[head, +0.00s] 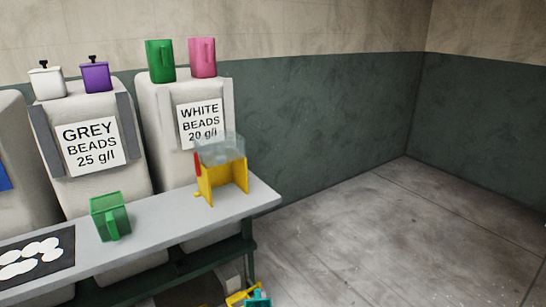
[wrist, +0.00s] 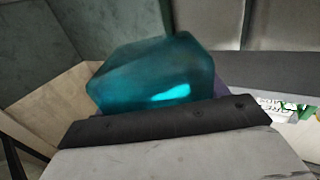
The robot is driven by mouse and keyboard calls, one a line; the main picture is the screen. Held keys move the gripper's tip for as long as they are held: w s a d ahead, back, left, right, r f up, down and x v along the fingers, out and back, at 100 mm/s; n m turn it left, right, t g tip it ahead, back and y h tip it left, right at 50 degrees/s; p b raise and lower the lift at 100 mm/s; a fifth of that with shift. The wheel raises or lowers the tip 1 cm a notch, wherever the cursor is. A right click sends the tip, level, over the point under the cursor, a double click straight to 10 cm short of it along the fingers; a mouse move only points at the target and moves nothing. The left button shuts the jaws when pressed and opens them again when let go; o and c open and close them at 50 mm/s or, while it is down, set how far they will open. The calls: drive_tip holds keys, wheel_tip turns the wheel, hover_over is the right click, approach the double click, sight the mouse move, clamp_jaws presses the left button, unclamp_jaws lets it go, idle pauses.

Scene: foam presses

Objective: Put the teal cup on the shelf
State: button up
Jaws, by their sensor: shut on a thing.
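The teal cup (wrist: 155,75) is glossy and fills the upper middle of the wrist view. It lies against the dark edge of my gripper (wrist: 168,120), which is shut on it. The far finger and the underside of the cup are hidden.
A green cup (head: 110,217) and a yellow stand with a clear top (head: 221,177) occupy the bench top. A black mat with white discs (head: 38,254) lies at left. White, purple, green and pink vessels stand on the bead hoppers (head: 90,135). A yellow object (head: 242,295) shows low down. Floor at right is clear.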

drive_tip(key=s+d+f+m+h, duration=0.1)
drive_tip(key=s+d+f, duration=0.2)
drive_tip(key=d+f, duration=0.1)
drive_tip(key=shift+s+d+f+h, duration=0.2)
drive_tip(key=shift+s+f+h, duration=0.1)
drive_tip(key=shift+f, duration=0.25)
drive_tip(key=shift+w, duration=0.1)
